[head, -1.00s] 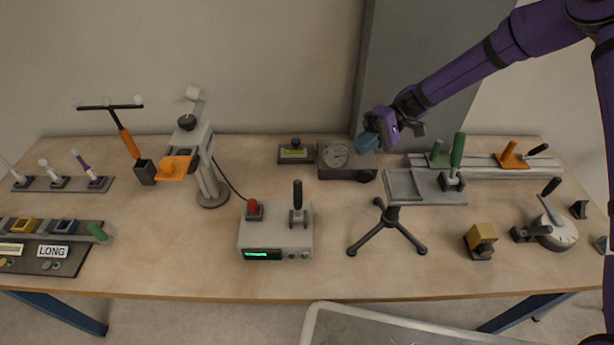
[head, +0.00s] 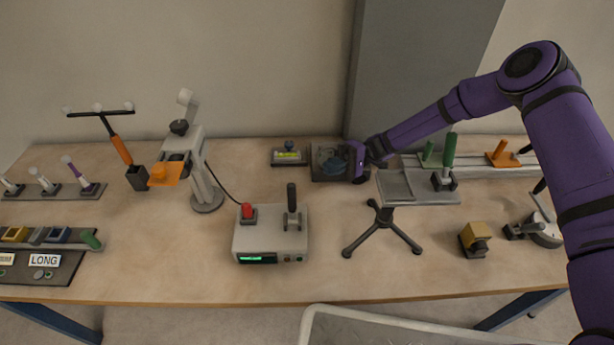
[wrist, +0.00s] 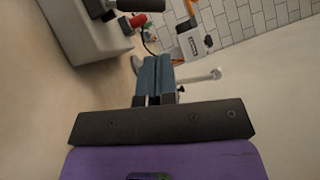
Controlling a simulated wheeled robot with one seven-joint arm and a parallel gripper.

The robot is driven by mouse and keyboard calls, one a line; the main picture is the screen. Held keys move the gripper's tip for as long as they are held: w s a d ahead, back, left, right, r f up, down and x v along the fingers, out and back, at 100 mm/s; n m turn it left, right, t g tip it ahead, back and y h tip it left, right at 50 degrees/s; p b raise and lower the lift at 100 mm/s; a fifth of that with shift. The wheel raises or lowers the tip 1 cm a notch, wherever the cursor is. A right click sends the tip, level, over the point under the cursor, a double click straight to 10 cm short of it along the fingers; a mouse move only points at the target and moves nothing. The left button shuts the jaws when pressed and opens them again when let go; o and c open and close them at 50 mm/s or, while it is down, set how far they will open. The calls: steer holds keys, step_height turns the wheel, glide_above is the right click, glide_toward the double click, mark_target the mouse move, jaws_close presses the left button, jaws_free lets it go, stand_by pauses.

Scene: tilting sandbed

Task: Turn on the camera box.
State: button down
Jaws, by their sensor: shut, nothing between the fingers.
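A light grey box (head: 270,240) stands at the middle front of the table, with a red knob (head: 247,211), an upright black-handled lever (head: 292,205) and a lit green display on its front. A black cable runs from it to the camera stand (head: 203,170); I take it to be the camera box. My gripper (head: 334,164) is shut and empty, behind and right of the box, apart from it. In the wrist view my blue fingers (wrist: 154,78) are together, with the box (wrist: 85,32) and red knob (wrist: 138,20) at upper left.
A grey dial box (head: 322,174) lies under or behind my gripper, partly hidden. A tripod with a grey plate (head: 396,186) stands right of the camera box. A small box with a yellow label (head: 289,157) is behind. Bare table lies in front of the dial box.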

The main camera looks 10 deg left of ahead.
mark_target(292, 203)
steer(key=x, duration=0.9)
steer(key=shift+s+a, duration=0.25)
steer(key=shift+s, duration=0.05)
steer(key=shift+r, duration=0.1)
